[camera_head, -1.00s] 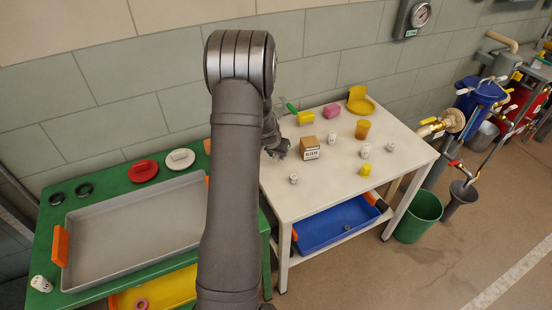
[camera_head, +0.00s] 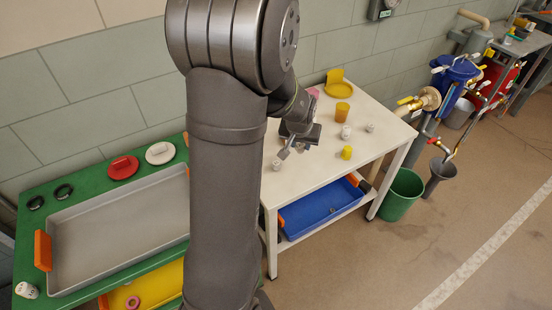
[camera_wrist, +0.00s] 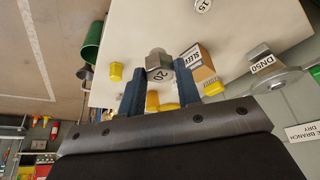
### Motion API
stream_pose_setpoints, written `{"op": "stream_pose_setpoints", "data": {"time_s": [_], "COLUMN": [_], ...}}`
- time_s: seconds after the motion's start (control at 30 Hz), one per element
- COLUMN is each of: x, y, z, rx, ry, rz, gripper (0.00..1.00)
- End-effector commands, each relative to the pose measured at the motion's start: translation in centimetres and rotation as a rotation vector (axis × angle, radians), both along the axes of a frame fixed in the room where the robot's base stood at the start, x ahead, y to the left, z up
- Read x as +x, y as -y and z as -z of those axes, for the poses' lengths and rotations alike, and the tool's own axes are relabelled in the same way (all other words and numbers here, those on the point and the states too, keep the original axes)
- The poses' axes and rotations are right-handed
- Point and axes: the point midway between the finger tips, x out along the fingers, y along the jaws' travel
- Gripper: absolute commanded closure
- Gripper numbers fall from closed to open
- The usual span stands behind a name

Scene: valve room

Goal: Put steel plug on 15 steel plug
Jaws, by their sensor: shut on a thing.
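My gripper (camera_wrist: 160,90) is shut on a steel plug (camera_wrist: 159,61) marked 20, held between its two dark fingers. In the head view my gripper (camera_head: 290,150) is over the white table, partly hidden by my arm. A plug marked 15 (camera_wrist: 203,5) shows at the top edge of the wrist view, on the table and apart from the held plug. In the head view a small grey plug (camera_head: 277,165) stands near the table's front left edge, close to my gripper. Its mark is too small to read there.
Other small grey pieces (camera_head: 345,132) and a yellow piece (camera_head: 346,153) stand to the right. The sleeve box (camera_wrist: 204,70) and a DN50 fitting (camera_wrist: 276,68) show in the wrist view. A grey tray (camera_head: 110,235) is on the green bench. The table's right front is clear.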

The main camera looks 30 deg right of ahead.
Motion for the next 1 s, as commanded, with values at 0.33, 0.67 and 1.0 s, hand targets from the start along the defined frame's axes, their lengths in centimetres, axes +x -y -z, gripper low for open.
{"op": "stream_pose_setpoints", "data": {"time_s": [0.33, 0.67, 1.0], "x": [-1.0, 5.8, 7.7], "y": [-1.1, -3.6, -4.3], "z": [0.5, 4.8, 6.8], "rx": [-0.001, -0.002, -0.002], "ry": [0.000, 0.001, 0.002], "rz": [-0.023, -0.020, -0.015], "gripper": [0.96, 0.96, 0.96]}}
